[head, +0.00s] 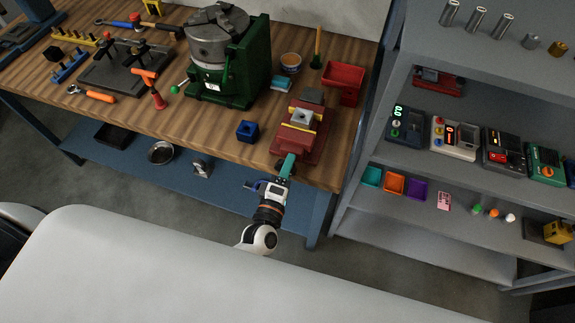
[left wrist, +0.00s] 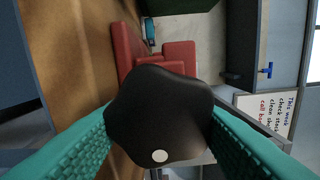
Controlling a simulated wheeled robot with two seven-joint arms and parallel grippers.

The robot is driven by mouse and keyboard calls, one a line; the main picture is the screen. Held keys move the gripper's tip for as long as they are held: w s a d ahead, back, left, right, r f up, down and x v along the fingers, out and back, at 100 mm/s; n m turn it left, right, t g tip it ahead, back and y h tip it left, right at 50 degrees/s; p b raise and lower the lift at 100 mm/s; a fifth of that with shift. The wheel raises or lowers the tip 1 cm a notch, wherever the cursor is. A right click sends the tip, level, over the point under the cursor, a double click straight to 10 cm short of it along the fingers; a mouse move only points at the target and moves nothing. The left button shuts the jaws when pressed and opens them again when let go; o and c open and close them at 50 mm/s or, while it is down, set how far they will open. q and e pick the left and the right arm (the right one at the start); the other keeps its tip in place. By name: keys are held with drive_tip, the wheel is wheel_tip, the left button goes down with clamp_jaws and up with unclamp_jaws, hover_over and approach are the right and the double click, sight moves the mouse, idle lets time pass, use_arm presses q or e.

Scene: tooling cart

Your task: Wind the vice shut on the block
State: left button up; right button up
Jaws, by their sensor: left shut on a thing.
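The red vice (head: 294,139) stands at the front right of the wooden bench, with yellow strips on its jaws. A grey block (head: 301,116) sits between the jaws; whether both jaws touch it is too small to tell. My left gripper (head: 287,166) is at the near end of the vice, over the bench's front edge. In the left wrist view its teal fingers are shut on a black lobed knob (left wrist: 158,105) with a white dot near its lower rim. The knob hides most of the vice (left wrist: 128,48) behind it. My right gripper is not in view.
A blue holder (head: 247,131) stands left of the vice and a red bin (head: 344,78) behind it to the right. A green machine with a grey chuck (head: 218,40) is farther back. A grey shelf unit (head: 378,150) stands close to the right.

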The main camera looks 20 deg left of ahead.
use_arm(q)
drive_tip(key=m, duration=0.2)
drive_tip(key=m+p, duration=0.1)
drive_tip(key=m, duration=0.2)
drive_tip(key=shift+s+f+m, duration=0.15)
drive_tip(key=shift+f+m, duration=0.15)
drive_tip(key=shift+m, duration=0.1)
drive_tip(key=m, duration=0.2)
drive_tip(key=m+p, duration=0.1)
drive_tip(key=m, duration=0.1)
drive_tip(key=shift+a+f+m, duration=0.1)
drive_tip(key=shift+f+m, duration=0.1)
drive_tip(key=shift+m, duration=0.2)
drive_tip(key=o, duration=0.7)
drive_tip(key=shift+o, duration=1.3)
drive_tip(key=shift+s, duration=0.1)
drive_tip(key=shift+r, duration=0.2)
